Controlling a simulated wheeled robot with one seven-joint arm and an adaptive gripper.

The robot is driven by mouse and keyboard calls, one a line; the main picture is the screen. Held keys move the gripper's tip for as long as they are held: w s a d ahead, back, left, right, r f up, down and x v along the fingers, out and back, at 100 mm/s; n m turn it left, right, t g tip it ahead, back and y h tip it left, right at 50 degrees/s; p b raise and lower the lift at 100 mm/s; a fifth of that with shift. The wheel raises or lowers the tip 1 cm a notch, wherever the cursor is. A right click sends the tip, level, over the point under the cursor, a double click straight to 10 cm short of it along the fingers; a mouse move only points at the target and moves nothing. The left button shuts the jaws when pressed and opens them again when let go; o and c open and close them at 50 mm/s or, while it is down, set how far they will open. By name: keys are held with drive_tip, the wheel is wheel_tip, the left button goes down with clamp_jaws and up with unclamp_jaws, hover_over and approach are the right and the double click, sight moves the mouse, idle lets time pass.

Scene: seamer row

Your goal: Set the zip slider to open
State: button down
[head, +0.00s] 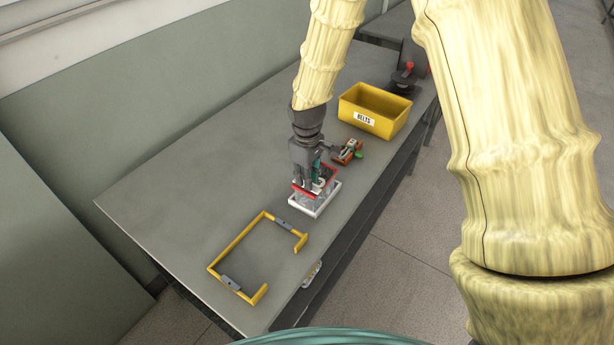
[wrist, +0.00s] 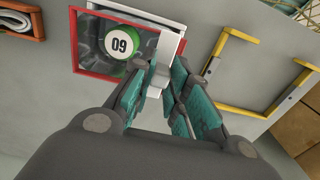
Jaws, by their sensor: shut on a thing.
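A clear pouch with a red border (wrist: 92,72) lies beneath my gripper, and a green and white disc marked 09 (wrist: 120,43) shows through it. A small pale block (wrist: 158,76), which looks like the zip slider, is between my fingertips at the pouch's edge. My gripper (wrist: 164,82) is shut on this block. In the head view my gripper (head: 314,185) points down over the pouch, which sits at a white frame (head: 318,212). My fingers hide most of the slider there. Which end of its track the slider is at cannot be told.
A yellow bracket-shaped frame (head: 240,238) lies nearby on the grey bench (head: 165,200). A yellow bin labelled BELTS (head: 374,110) stands farther back. An orange-brown item (head: 347,151) with green lies between bin and pouch. The bench's left part is clear.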

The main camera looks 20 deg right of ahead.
drive_tip(key=shift+a, duration=0.1)
idle(0.3)
drive_tip(key=c, duration=1.4)
unclamp_jaws()
drive_tip(key=shift+o, duration=0.2)
drive_tip(key=shift+r, duration=0.1)
wheel_tip(320, 180, up, 12)
